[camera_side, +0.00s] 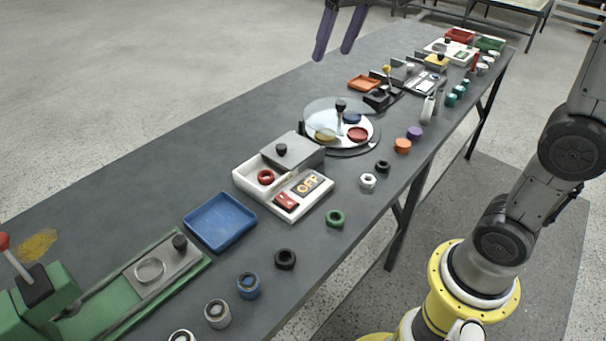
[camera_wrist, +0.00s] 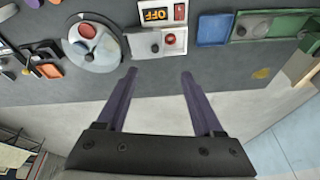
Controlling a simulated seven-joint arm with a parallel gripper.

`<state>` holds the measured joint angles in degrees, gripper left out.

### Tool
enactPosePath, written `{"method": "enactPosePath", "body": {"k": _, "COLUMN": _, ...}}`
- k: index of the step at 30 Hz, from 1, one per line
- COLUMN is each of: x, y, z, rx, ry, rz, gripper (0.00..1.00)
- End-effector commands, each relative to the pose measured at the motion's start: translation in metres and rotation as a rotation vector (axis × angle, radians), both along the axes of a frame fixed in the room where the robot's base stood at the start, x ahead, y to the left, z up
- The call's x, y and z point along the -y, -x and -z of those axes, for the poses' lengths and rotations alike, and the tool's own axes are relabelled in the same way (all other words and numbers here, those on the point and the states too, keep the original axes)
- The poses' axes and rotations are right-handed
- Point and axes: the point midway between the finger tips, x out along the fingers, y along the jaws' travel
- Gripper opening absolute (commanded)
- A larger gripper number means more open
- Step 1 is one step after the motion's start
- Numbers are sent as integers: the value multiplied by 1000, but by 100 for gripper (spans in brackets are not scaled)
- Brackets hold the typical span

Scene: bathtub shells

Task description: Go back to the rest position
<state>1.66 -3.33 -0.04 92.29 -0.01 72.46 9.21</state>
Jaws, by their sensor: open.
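My gripper (camera_side: 338,50) shows at the top of the side view, with its two purple fingers hanging down above the far edge of the long grey table (camera_side: 150,160). In the wrist view the gripper (camera_wrist: 158,72) is open, with a wide gap between the fingers and nothing between them. The fingertips are apart from every object on the table. The upper part of the gripper is cut off in the side view.
A white box with an OFF sign (camera_side: 240,182), a blue tray (camera_side: 220,222), a round turntable (camera_side: 368,150) and a green machine (camera_side: 120,310) stand on the table. Several rings and small cylinders lie along its near edge. The far strip of table is mostly clear.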

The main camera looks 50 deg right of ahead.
Motion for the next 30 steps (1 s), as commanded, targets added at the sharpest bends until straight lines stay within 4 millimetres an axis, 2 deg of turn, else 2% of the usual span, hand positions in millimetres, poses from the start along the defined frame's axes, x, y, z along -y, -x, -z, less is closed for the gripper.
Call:
{"method": "enactPosePath", "body": {"k": 1, "x": -2, "y": 22, "z": -3, "rx": 24, "ry": 3, "rz": -10, "gripper": 69}}
{"method": "enactPosePath", "body": {"k": 5, "x": -6, "y": 71, "z": 1, "rx": 74, "ry": 11, "rz": -36, "gripper": 69}}
{"method": "enactPosePath", "body": {"k": 8, "x": -8, "y": 108, "z": 13, "rx": 111, "ry": 18, "rz": -58, "gripper": 69}}
{"method": "enactPosePath", "body": {"k": 12, "x": -10, "y": 156, "z": 43, "rx": 155, "ry": 31, "rz": -92, "gripper": 69}}
{"method": "enactPosePath", "body": {"k": 15, "x": -10, "y": 183, "z": 72, "rx": 172, "ry": 41, "rz": -117, "gripper": 69}}
{"method": "enactPosePath", "body": {"k": 18, "x": -11, "y": 200, "z": 99, "rx": 170, "ry": 49, "rz": -137, "gripper": 69}}
{"method": "enactPosePath", "body": {"k": 22, "x": -11, "y": 208, "z": 123, "rx": 146, "ry": 56, "rz": -159, "gripper": 69}}
{"method": "enactPosePath", "body": {"k": 30, "x": -11, "y": 203, "z": 124, "rx": 166, "ry": 67, "rz": -178, "gripper": 69}}
